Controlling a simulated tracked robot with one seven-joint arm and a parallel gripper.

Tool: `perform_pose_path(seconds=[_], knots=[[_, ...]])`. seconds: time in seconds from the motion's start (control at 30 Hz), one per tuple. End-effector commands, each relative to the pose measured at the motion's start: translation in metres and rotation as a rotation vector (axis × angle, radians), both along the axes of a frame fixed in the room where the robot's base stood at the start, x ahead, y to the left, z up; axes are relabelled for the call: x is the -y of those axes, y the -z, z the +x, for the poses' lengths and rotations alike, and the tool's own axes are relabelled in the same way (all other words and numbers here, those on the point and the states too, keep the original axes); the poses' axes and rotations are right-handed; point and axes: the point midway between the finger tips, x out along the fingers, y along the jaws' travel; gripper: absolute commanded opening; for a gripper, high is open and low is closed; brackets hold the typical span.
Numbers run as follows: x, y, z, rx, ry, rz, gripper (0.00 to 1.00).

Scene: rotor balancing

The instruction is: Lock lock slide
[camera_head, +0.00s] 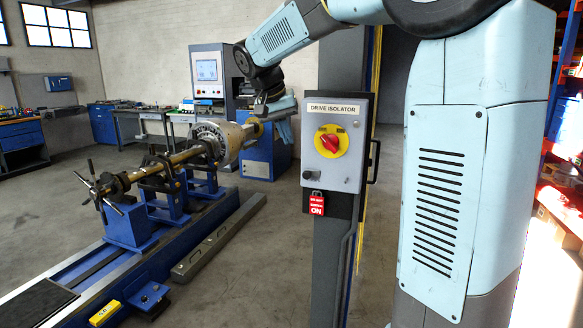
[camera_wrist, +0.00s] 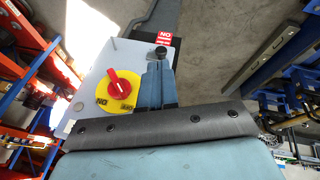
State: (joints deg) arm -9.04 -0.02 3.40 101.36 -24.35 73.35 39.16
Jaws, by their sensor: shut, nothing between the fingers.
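The drive isolator (camera_head: 339,150) is a grey box on a dark post, with a red rotary handle (camera_head: 329,142) on a yellow disc. A small black knob (camera_head: 308,175), likely the lock slide, sits at its lower left, above a red tag (camera_head: 317,204) reading ON. My gripper (camera_head: 284,132) hangs left of the box. In the wrist view the isolator (camera_wrist: 91,97) appears upside down, with the red handle (camera_wrist: 121,89). My gripper (camera_wrist: 160,68) is shut and empty, its tips close to the black knob (camera_wrist: 161,52). I cannot tell whether they touch.
A blue balancing machine (camera_head: 125,225) carries a shaft and rotor (camera_head: 222,138) at left. A control cabinet (camera_head: 209,75) stands behind. Orange shelving (camera_head: 570,160) is at far right. The floor between machine and post is mostly clear.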

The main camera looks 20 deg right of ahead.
Motion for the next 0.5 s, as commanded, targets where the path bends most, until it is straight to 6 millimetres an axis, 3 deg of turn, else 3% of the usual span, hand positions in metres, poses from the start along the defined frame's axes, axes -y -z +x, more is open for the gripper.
perform_pose_path(seconds=[0.03,0.2,0.5], knots=[[-0.006,0.003,0.017,-0.004,0.018,-0.016,0.0],[-0.02,0.008,0.055,0.003,0.084,-0.061,0.0],[-0.029,0.012,0.078,0.014,0.128,-0.09,0.0]])
